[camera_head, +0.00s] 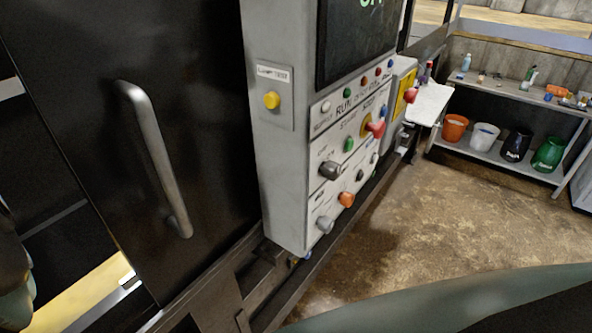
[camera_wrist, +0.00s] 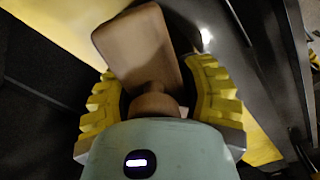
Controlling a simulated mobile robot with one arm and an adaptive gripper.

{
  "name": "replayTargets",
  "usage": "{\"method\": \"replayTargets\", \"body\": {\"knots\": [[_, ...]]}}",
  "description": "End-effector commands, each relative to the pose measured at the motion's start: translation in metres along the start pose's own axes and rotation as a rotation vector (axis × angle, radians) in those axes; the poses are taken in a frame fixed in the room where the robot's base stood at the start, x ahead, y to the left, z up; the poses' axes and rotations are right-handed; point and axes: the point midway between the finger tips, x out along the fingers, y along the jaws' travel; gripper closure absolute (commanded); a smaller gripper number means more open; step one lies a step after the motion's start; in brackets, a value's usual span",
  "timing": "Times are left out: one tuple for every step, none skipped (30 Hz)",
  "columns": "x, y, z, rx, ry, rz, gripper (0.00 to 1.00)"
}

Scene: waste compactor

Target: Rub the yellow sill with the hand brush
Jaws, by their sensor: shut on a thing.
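My gripper (camera_wrist: 155,85), with ribbed yellow fingers, is shut on the hand brush (camera_wrist: 140,45). The brush has a wooden block and a rounded wooden handle held between the fingers. Its bristles are hidden, so I cannot tell whether they touch the sill. The yellow sill (camera_head: 92,292) shows at the lower left in the head view, below the dark door. In the wrist view the sill (camera_wrist: 258,148) runs diagonally behind the brush and gripper, in light yellow at upper left and deeper yellow at lower right. The brush block overlaps it in the picture.
A dark door with a metal handle (camera_head: 157,160) stands above the sill. A grey control panel (camera_head: 285,175) with several buttons and knobs is to its right. A shelf (camera_head: 500,160) with several buckets stands at the back right. The brown floor between is clear.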

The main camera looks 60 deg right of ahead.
Motion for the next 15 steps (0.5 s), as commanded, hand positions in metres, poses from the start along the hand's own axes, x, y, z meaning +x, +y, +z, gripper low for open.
{"method": "replayTargets", "body": {"knots": [[0.000, -0.001, 0.011, 0.006, -0.023, -0.011, 0.97], [0.001, 0.001, 0.013, 0.006, -0.022, -0.011, 0.97], [0.001, 0.003, 0.015, 0.007, -0.023, -0.011, 0.97], [0.002, 0.004, 0.017, 0.007, -0.023, -0.011, 0.98], [0.002, 0.005, 0.018, 0.007, -0.023, -0.011, 0.98], [0.003, 0.005, 0.019, 0.006, -0.022, -0.011, 0.98], [0.003, 0.006, 0.019, 0.006, -0.022, -0.011, 0.98], [0.003, 0.006, 0.019, 0.006, -0.021, -0.011, 0.98], [0.003, 0.007, 0.020, 0.005, -0.021, -0.011, 0.98], [0.003, 0.007, 0.021, 0.005, -0.021, -0.011, 0.98], [0.003, 0.008, 0.022, 0.005, -0.022, -0.011, 0.98], [0.003, 0.010, 0.024, 0.006, -0.022, -0.011, 0.98], [0.002, 0.011, 0.026, 0.006, -0.022, -0.011, 0.98], [0.002, 0.012, 0.028, 0.006, -0.023, -0.011, 0.98], [0.002, 0.014, 0.032, 0.007, -0.025, -0.011, 0.98]]}}
